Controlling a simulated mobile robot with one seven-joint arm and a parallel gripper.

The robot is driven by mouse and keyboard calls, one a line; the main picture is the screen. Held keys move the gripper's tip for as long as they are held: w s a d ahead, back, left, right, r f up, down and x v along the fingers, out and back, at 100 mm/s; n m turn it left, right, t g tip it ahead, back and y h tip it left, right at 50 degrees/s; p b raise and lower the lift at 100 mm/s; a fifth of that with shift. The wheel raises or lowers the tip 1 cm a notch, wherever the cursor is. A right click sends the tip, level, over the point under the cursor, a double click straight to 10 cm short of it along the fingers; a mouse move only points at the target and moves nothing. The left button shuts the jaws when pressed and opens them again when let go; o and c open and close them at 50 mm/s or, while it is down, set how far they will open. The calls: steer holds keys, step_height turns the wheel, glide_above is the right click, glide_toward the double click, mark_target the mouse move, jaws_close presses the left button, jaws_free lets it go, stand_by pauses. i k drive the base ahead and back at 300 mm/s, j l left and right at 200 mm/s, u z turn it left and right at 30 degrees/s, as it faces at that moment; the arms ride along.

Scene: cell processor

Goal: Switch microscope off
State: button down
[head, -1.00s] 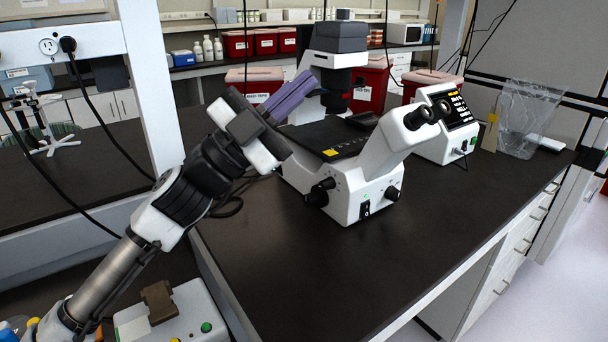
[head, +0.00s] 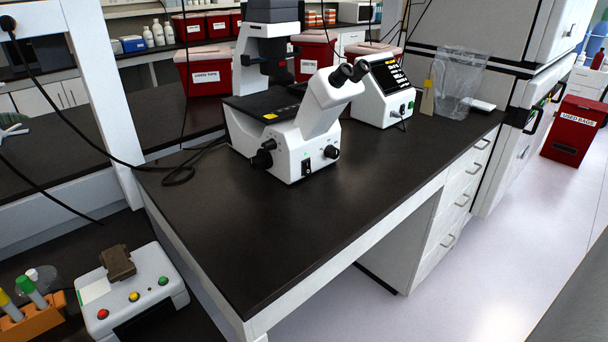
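The white and black microscope (head: 311,128) stands upright on the dark bench (head: 250,235), toward its back. Its eyepieces point up to the right. On its lower front face is a small black rocker switch (head: 306,167) with a tiny green mark above it. Black focus knobs sit at its left and right sides. Which way the switch is pressed is too small to tell. My gripper and arm are out of the head view now.
A white control box (head: 384,95) with a lit screen stands right of the microscope, near a clear bag (head: 458,85). A button box (head: 131,294) and an orange tube rack (head: 32,318) are at lower left. The bench front is clear. A black cable (head: 180,172) lies left.

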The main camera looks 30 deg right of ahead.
mark_target(307, 170)
steer(key=z, duration=2.1)
steer(key=j, duration=0.35)
steer(key=i+j, duration=0.15)
steer(key=j, duration=0.2)
